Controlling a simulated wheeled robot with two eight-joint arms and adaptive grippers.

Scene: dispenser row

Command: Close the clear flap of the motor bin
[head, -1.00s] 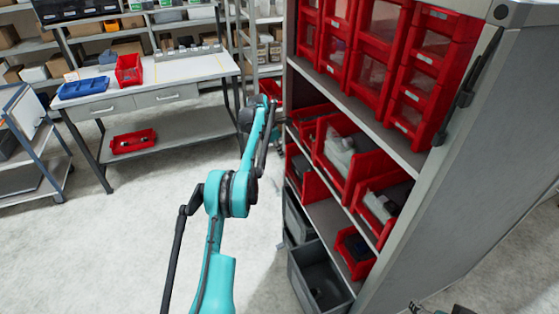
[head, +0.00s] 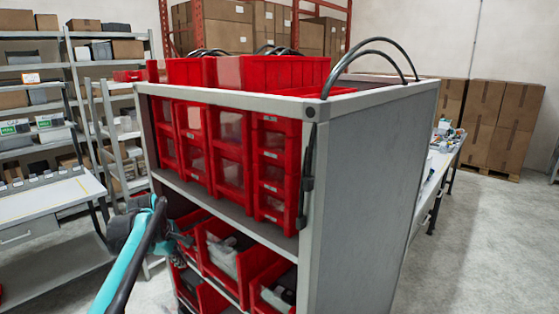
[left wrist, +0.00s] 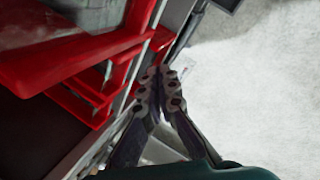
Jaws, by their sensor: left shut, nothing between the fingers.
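Red dispenser bins with clear flaps (head: 230,130) stand in a block on the cabinet's upper shelf, and these flaps look shut. Below them are open-fronted red bins; one (head: 212,262) holds grey parts (head: 236,243). I cannot tell which bin is the motor bin, and no label is readable. My left gripper (head: 188,238) is just left of the lower bins, partly lost against them. In the left wrist view my left gripper (left wrist: 158,78) has its fingertips together and empty, beside red bin edges (left wrist: 95,58). My right gripper is not in view.
The cabinet's grey side panel (head: 365,190) and front post are close on the right, with a black cable (head: 306,180) hanging at the corner. A workbench (head: 45,205) stands at left. Open floor shows at the right (head: 490,250).

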